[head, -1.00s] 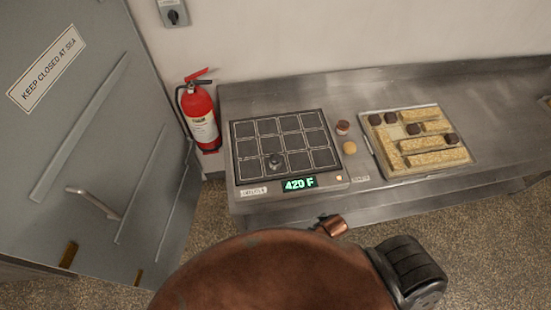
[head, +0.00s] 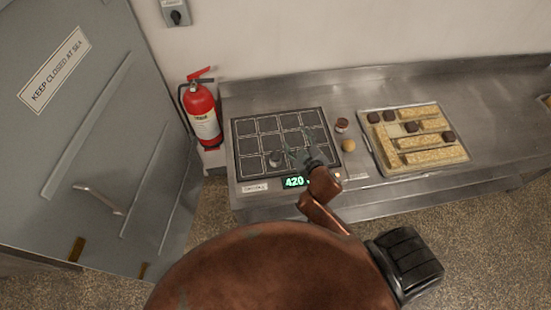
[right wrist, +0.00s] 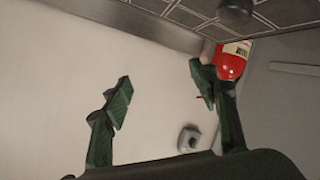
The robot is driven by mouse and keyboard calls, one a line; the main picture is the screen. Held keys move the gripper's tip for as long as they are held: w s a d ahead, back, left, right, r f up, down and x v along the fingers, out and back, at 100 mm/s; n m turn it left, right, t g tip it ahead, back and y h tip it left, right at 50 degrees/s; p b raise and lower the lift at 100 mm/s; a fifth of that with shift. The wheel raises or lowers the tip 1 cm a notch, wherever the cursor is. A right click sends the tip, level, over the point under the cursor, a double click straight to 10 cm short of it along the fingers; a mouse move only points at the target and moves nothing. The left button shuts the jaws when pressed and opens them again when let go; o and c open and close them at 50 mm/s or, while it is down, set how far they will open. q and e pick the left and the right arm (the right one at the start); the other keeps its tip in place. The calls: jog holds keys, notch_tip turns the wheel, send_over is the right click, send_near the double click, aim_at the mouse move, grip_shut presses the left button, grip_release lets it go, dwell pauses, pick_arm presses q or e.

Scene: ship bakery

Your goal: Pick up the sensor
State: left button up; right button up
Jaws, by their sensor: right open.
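A small dark round piece (head: 276,158), which I take to be the sensor, stands on a black gridded plate (head: 245,168) near its front edge, left of centre. It also shows at the top of the right wrist view (right wrist: 235,10). My right gripper (head: 301,146) is over the plate, to the right of the dark piece and apart from it. Its two green fingers are spread and empty, as the right wrist view also shows (right wrist: 160,80). My left gripper is not in view.
A brown-topped jar (head: 342,125) and a yellowish ball (head: 348,146) stand right of the plate. A tray (head: 391,171) with pale bars and dark cubes lies farther right on the metal counter (head: 500,120). A red extinguisher (head: 202,115) and grey door (head: 100,150) are at left.

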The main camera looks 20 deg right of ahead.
jog(key=w+a+r+n+t+y, duration=0.55)
jog(key=a+r, duration=0.45)
jog(key=r, duration=0.3)
jog(key=a+r+n+g+y, duration=0.1)
jog(key=a+r+n+y, duration=0.25)
jog(key=a+n, duration=0.3)
jog(key=a+r+n+g+y, duration=0.25)
jog(key=a+n+y, duration=0.25)
jog(key=a, duration=0.3)
jog(key=s+a+f+n+g+y, duration=0.2)
jog(key=s+a+n+g+y, duration=0.3)
jog(key=a+n+g, duration=0.5)
jog(key=n+g+h, duration=0.4)
jog(key=n+h, duration=0.6)
jog(key=h, duration=0.7)
send_over(276, 155)
notch_tip(276, 155, down, 21)
jog(key=shift+w+a, duration=0.1)
jog(key=shift+a, duration=0.05)
jog(key=shift+d+f, duration=0.2)
jog(key=shift+f, duration=0.1)
notch_tip(276, 155, down, 6)
jog(key=p, duration=0.2)
jog(key=shift+p, duration=0.3)
jog(key=shift+w+a+f, duration=0.1)
jog(key=shift+f, duration=0.5)
